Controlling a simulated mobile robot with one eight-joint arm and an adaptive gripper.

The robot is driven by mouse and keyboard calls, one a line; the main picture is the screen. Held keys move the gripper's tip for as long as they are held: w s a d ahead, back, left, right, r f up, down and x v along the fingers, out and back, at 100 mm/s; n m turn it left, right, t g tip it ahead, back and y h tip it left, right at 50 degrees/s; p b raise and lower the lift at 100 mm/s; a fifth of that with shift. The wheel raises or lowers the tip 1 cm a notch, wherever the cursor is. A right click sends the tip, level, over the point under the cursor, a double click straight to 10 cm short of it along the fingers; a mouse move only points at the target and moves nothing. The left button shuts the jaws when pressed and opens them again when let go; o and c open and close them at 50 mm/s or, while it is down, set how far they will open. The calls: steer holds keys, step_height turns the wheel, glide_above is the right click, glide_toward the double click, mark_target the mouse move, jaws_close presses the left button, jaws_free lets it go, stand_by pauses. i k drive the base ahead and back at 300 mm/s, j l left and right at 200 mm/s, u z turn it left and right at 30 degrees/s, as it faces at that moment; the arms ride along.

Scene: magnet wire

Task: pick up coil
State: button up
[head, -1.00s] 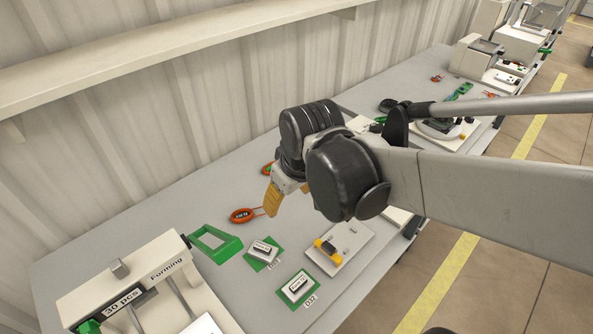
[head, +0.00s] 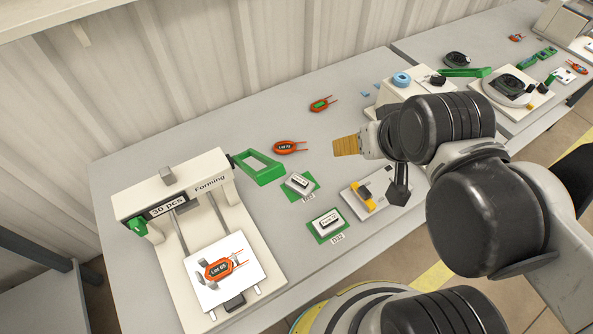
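An orange coil (head: 288,147) with a dark label and two wire leads lies on the grey table, near the wall side. A second orange coil (head: 321,104) with a green centre lies farther back. A third orange coil (head: 220,269), labelled "Lot 65", lies on the white plate of the forming machine (head: 163,202). No coil shows at the fingertips.
A green frame (head: 258,167) lies beside the labelled table coil. Green pads with white blocks, D25 (head: 298,186) and D32 (head: 327,225), are nearer the front. A white plate with a yellow part (head: 365,195) lies below my gripper. A blue ring (head: 401,79) stands on a station behind.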

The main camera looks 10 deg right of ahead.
mark_target(219, 269)
steer(key=j+u, duration=0.15)
steer(key=u, duration=0.25)
steer(key=k+j+u, duration=0.1)
steer(key=u, duration=0.35)
steer(key=j+u, duration=0.25)
steer(key=u, duration=0.15)
steer(key=k+z, duration=0.1)
steer(key=z, duration=2.4)
steer(key=j+u, duration=0.1)
steer(key=u, duration=0.4)
steer(key=k+j+u, duration=0.1)
steer(key=u, duration=0.4)
steer(key=j+u, duration=0.15)
steer(key=u, duration=0.35)
steer(key=j+u, duration=0.15)
steer(key=u, duration=0.35)
steer(key=l+u, duration=0.45)
steer(key=k+l+u, duration=0.1)
steer(key=l+u, duration=0.4)
steer(key=k+l+u, duration=0.15)
steer(key=l+u, duration=0.3)
steer(key=k+l+u, duration=0.2)
steer(key=u, duration=0.25)
